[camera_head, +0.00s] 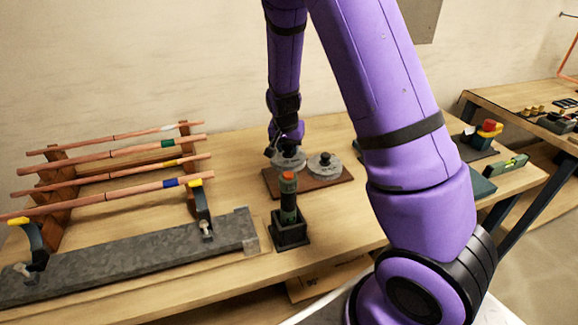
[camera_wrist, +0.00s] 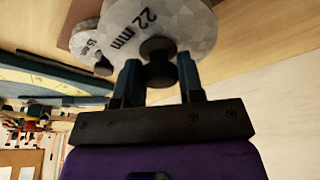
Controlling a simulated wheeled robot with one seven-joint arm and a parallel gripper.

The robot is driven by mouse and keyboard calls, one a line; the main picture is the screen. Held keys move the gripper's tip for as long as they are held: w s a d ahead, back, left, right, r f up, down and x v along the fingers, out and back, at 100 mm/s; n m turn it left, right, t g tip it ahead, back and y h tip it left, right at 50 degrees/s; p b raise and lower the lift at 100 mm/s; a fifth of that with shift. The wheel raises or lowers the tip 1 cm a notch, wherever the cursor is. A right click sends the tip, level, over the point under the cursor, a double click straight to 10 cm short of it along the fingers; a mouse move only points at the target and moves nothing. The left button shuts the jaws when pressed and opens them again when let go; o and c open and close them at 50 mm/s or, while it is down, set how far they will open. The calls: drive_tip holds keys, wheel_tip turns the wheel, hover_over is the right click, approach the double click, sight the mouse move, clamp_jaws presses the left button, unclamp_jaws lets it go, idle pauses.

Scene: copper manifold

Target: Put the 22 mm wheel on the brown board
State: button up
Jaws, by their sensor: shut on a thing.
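The 22 mm wheel (camera_wrist: 196,22) is a grey speckled disc with a dark knob, printed "22 mm" in the wrist view. My gripper (camera_wrist: 158,65) is shut on its knob, one finger on each side. In the head view, my gripper (camera_head: 284,150) and the wheel (camera_head: 290,161) are over the left part of the brown board (camera_head: 322,187). I cannot tell whether the wheel touches the board or hangs just above it. A second grey wheel (camera_head: 325,166), marked 15 mm in the wrist view (camera_wrist: 88,48), sits on the board to the right.
A dark bottle with an orange cap (camera_head: 288,198) stands in a black holder in front of the board. A rack of copper pipes (camera_head: 120,165) and a grey slab (camera_head: 130,258) are at the left. A green level (camera_head: 505,166) lies at the right.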

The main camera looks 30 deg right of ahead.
sight(288, 163)
drive_tip(key=shift+f, duration=3.1)
drive_tip(key=shift+f, duration=0.1)
drive_tip(key=o, duration=1.1)
